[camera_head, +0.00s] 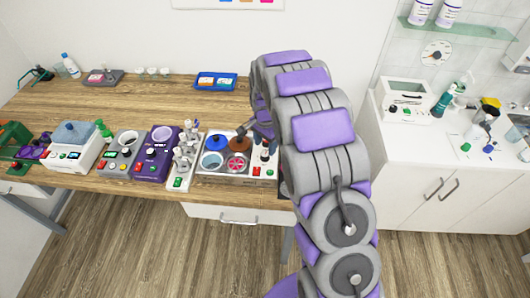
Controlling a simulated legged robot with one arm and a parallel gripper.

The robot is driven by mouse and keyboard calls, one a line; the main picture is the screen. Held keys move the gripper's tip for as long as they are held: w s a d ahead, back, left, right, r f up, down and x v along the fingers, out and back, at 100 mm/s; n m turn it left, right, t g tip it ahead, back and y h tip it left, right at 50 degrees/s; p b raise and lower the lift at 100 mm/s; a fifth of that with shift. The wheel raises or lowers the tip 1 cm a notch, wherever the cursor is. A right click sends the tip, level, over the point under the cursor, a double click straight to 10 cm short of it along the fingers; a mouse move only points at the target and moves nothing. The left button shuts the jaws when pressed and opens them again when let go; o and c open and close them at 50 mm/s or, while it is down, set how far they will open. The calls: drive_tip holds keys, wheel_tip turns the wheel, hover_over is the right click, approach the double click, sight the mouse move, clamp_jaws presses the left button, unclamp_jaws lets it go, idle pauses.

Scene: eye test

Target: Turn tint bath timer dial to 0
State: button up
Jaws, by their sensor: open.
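The tint bath is most likely the silver unit (208,179) with several round wells and pots, one pale blue, one brown-lidded and one pink-red, at the table's front edge. My gripper (260,129) is small and dark, partly hidden behind my grey and purple arm. It is open, above the unit's right back part, and I see nothing held. I cannot tell whether it touches the unit.
A white strip with upright metal parts (182,165), a purple machine (152,168) and a grey machine (118,160) stand close on the left. A blue tray (215,82) lies behind. A white counter (400,152) with bottles and a boxy device is on the right.

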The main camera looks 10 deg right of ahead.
sight(265, 154)
drive_tip(key=shift+a+f, duration=0.15)
drive_tip(key=shift+f, duration=2.2)
drive_tip(key=shift+r, duration=0.1)
drive_tip(key=c, duration=1)
